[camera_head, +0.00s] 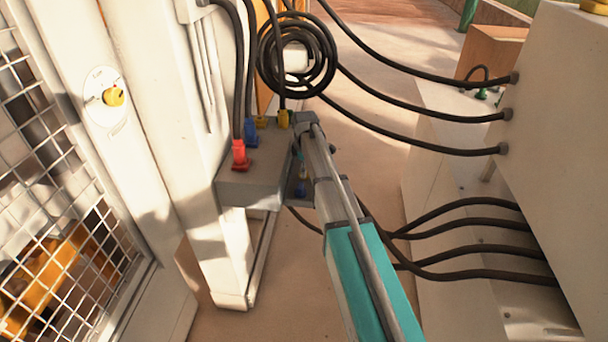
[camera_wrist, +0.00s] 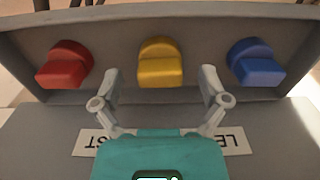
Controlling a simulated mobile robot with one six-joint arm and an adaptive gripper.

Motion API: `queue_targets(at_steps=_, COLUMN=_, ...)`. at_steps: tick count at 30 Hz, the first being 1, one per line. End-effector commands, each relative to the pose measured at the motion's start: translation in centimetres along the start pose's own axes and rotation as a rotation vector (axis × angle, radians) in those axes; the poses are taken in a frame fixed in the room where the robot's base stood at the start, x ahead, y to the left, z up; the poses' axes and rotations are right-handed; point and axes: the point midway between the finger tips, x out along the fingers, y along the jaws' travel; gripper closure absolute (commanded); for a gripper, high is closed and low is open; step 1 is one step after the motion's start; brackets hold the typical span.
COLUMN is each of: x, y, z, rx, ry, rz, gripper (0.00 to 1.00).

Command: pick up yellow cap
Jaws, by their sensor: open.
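The yellow cap (camera_wrist: 160,64) is the middle one of three caps on a grey panel in the wrist view. It has a rounded top and a blocky front. My gripper (camera_wrist: 161,74) is open and empty. Its two pale fingers point at the panel, one to the left and one to the right of the yellow cap, with a gap on each side. In the head view my arm reaches to the grey box (camera_head: 240,182), and the gripper and yellow cap cannot be made out clearly there.
A red cap (camera_wrist: 65,65) and a blue cap (camera_wrist: 255,62) flank the yellow one. A white label (camera_wrist: 235,141) is partly covered by my gripper. Red (camera_head: 240,155), blue (camera_head: 251,132) and yellow (camera_head: 283,119) plugs with dark cables stand on the box. More cables hang at right.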

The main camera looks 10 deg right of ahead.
Motion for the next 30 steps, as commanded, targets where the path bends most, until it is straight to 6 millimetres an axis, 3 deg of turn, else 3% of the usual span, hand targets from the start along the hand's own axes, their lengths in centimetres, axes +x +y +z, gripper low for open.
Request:
queue_targets(at_steps=10, x=-0.01, y=-0.01, z=-0.01, rx=0.000, ry=0.000, rz=0.000, gripper=0.06)
queue_targets(at_steps=22, x=-0.01, y=-0.01, z=-0.03, rx=0.000, ry=0.000, rz=0.000, gripper=0.79)
queue_targets(at_steps=30, x=-0.03, y=-0.02, z=-0.04, rx=-0.001, ry=0.000, rz=0.000, gripper=0.80)
